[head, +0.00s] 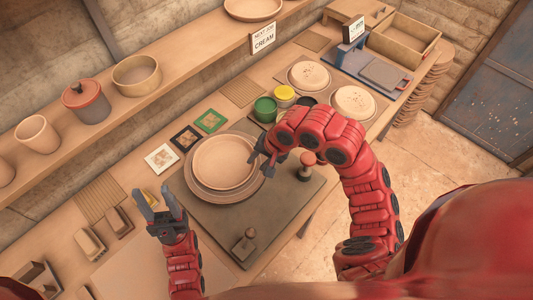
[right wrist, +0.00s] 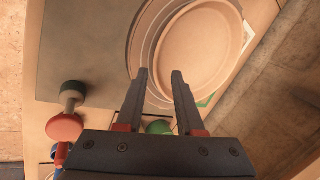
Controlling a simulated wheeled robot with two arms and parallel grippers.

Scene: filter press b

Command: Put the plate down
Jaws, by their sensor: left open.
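A round tan plate (head: 224,160) with a raised rim sits on, or just above, a wider round disc (head: 207,190) over the dark board; any gap beneath it is too small to tell. The plate (right wrist: 195,45) also shows in the right wrist view. My right gripper (head: 259,162) is at the plate's right edge. In the right wrist view my right gripper's fingers (right wrist: 160,73) stand apart, with their tips over the near rim. My left gripper (head: 160,204) is open and empty, left of the disc and apart from the plate.
A dark board (head: 205,222) carries a red-topped knob (head: 307,160) and a small metal fitting (head: 244,245). Green (head: 265,108) and yellow (head: 284,94) pots stand behind my right arm. Framed tiles (head: 162,158) lie left of the plate. A shelf with pottery (head: 137,75) runs along the wall.

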